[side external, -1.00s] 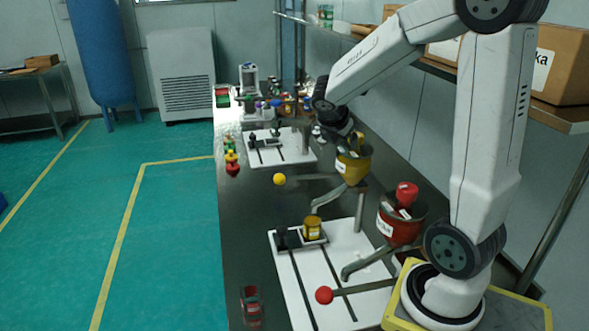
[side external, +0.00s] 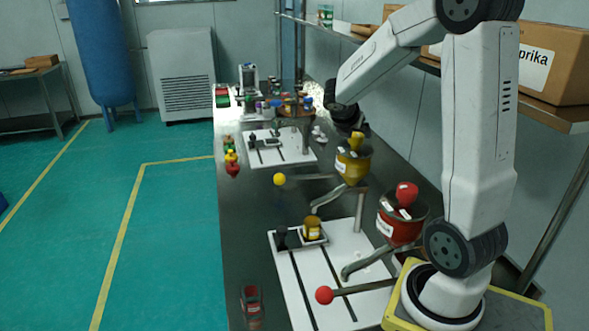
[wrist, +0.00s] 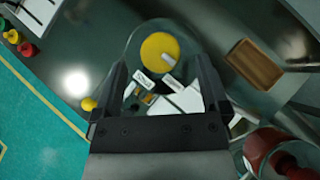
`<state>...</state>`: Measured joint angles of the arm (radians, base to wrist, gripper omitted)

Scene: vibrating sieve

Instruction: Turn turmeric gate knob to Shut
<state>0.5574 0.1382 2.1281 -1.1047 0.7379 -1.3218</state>
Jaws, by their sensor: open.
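The turmeric gate knob (side external: 279,179) is a yellow ball on a rod reaching left from below the yellow hopper (side external: 352,167). In the wrist view the yellow ball (wrist: 88,103) sits left of my left finger, apart from it. My gripper (side external: 350,125) is above the yellow hopper, well to the right of the knob. In the wrist view my gripper (wrist: 160,85) is open, with two dark fingers spread and nothing held. A round yellow top with a pale bar shows beyond the fingers. No Shut marking is readable.
A red hopper (side external: 402,222) stands nearer the camera, with a red ball knob (side external: 324,295) on its rod. A yellow jar (side external: 313,228) stands on the white board (side external: 345,240). Jars crowd the table's far end. A shelf with boxes (side external: 550,65) runs along the right.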

